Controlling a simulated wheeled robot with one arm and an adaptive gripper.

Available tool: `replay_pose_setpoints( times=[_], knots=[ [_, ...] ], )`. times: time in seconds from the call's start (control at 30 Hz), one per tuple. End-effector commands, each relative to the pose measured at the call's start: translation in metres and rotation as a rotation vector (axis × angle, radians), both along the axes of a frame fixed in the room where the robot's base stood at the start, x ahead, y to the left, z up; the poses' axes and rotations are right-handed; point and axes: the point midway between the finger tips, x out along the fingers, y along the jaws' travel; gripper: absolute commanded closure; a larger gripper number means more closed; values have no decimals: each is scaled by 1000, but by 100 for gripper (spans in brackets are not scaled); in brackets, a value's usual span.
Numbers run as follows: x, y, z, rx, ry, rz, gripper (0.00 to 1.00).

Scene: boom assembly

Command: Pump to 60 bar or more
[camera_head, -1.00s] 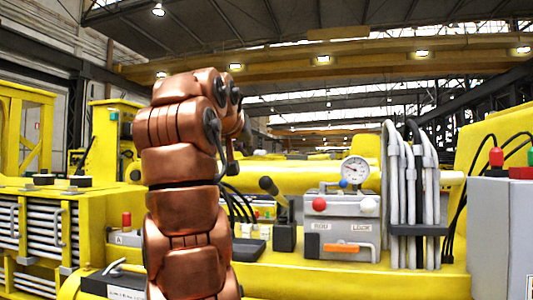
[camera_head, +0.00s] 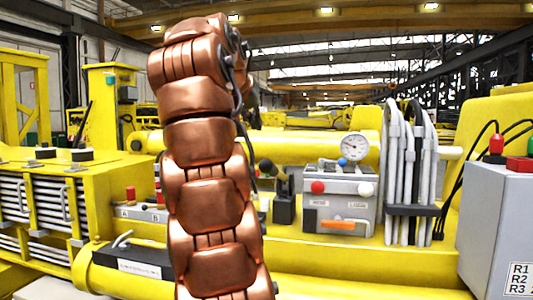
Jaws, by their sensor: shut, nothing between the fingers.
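A grey pump box (camera_head: 340,205) stands on the yellow boom, right of the middle. It bears a red knob (camera_head: 317,187), a second, paler round knob (camera_head: 366,189) and an orange handle (camera_head: 345,225). A white round pressure gauge (camera_head: 354,146) stands on top, beside a small blue knob (camera_head: 342,161); its reading is too small to make out. A black lever (camera_head: 267,170) leans up and left from a black block (camera_head: 285,208), left of the box. My copper arm rises in front, left of the lever. My gripper is hidden behind the arm.
Grey hoses (camera_head: 408,160) hang in a rack right of the box. A grey cabinet (camera_head: 495,225) with red and green parts on top stands at the far right. A red-topped valve block (camera_head: 130,194) is left of my arm. White hose stacks (camera_head: 30,200) fill the left.

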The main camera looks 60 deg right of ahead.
Motion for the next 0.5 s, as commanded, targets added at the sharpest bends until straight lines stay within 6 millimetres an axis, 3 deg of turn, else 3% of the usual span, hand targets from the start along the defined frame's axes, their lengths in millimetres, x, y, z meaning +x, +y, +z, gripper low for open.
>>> replay_pose_setpoints(
  times=[0.27,0.5],
  knots=[
    [2,-7,-5,1,1,-1,100],
    [6,-31,-22,2,1,-1,100]
  ],
)
